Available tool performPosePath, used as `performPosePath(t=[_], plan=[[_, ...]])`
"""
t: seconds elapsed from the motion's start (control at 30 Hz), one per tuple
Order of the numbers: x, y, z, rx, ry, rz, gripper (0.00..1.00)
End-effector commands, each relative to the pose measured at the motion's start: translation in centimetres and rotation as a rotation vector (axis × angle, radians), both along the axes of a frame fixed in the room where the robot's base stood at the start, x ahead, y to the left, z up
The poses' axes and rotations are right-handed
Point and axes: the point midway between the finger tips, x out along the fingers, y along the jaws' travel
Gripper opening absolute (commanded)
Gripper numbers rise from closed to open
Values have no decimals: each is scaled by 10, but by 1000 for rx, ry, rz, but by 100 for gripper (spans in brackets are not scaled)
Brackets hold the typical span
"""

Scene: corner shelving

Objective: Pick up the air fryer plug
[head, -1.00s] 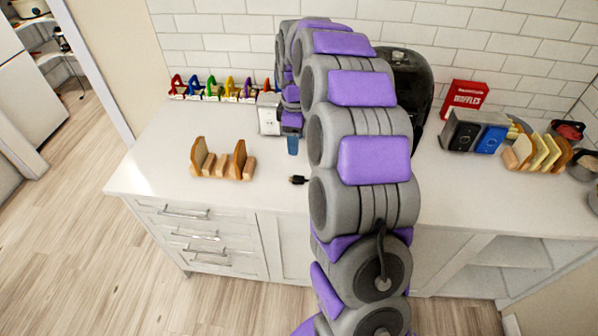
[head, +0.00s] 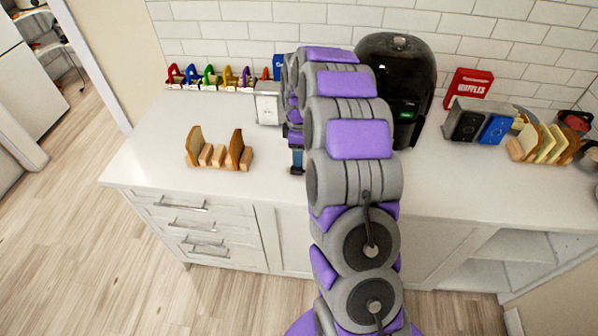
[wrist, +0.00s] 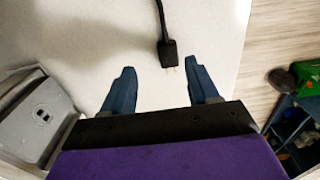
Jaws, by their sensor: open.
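The air fryer plug (wrist: 168,53) is black with metal prongs and lies on the white counter in the wrist view, its cord running up out of the frame. My gripper (wrist: 159,80) is open with blue fingertips, one on each side, and the plug lies a little beyond the tips, between their lines and nearer the right finger. Nothing is between the fingers. In the head view my gripper (head: 297,168) is low over the counter near its front edge, and the plug is hidden there. The black air fryer (head: 412,85) stands behind my arm.
A wooden rack (head: 219,155) with bread slices is at left. A toaster (head: 477,124) and another bread rack are at right. The counter's front edge is close.

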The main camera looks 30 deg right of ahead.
Motion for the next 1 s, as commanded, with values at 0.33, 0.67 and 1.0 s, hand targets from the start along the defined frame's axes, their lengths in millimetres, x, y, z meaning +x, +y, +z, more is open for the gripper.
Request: performPosePath(t=[0.33, 0.67, 1.0], plan=[[-4, 3, -33, -1, 3, 1, 60], [-4, 1, -56, 2, -1, 0, 60], [-4, 5, -55, -2, 0, 0, 36]])
